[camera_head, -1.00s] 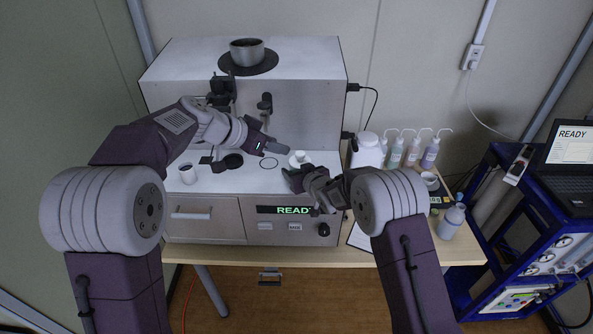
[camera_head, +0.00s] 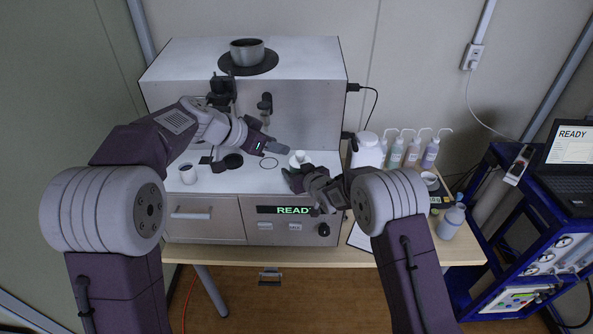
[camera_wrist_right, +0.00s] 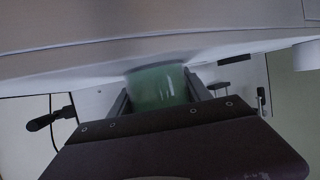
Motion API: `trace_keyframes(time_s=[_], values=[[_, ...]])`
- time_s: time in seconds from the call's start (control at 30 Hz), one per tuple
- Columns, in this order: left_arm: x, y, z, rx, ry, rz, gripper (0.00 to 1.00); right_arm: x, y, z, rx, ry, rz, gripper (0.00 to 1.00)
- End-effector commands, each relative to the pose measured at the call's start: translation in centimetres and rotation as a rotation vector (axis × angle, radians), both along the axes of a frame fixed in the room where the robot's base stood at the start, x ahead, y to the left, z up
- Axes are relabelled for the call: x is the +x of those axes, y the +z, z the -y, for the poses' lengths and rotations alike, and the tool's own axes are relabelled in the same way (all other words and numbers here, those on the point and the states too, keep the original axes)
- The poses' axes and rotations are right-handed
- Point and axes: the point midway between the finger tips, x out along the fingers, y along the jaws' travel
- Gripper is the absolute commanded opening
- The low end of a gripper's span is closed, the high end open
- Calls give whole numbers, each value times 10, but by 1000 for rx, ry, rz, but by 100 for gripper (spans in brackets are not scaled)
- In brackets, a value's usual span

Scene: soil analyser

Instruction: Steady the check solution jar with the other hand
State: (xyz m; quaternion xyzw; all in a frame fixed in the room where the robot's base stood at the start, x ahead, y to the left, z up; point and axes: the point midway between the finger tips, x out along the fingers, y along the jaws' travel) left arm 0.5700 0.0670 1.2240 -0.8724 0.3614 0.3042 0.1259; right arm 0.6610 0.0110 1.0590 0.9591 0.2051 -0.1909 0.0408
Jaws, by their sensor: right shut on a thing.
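The check solution jar (camera_head: 298,158) stands on the analyser's white ledge, its pale lid showing in the head view and its lower part hidden by my right gripper (camera_head: 291,177). In the right wrist view the jar's green body (camera_wrist_right: 158,88) sits between the two fingers of my right gripper (camera_wrist_right: 160,96), which is shut on it. My left gripper (camera_head: 278,147) is just left of the jar, its fingers pointing toward the lid and seemingly a little apart from it. The fingers are seen edge-on, so their opening does not show.
The analyser (camera_head: 190,75) rises behind the ledge. A small white cup (camera_head: 187,174) stands at the left of the ledge. A white container (camera_head: 367,150) and several dispenser bottles (camera_head: 412,152) stand to the right. A blue cart (camera_head: 510,235) is further right.

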Motion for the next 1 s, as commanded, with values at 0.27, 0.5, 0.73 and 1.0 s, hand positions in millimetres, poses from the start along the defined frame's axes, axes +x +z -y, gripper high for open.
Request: trace_keyframes(time_s=[0.27,0.5,0.73,1.0], values=[[0,0,0,0,0,0,36,0,-2,0,0,0,-1,8],[0,0,0,0,0,0,36,0,-3,0,-1,0,-3,62],[0,0,0,0,0,0,36,0,-3,0,-1,0,-2,82],[0,0,0,0,0,0,36,0,-2,0,0,0,-1,82]])
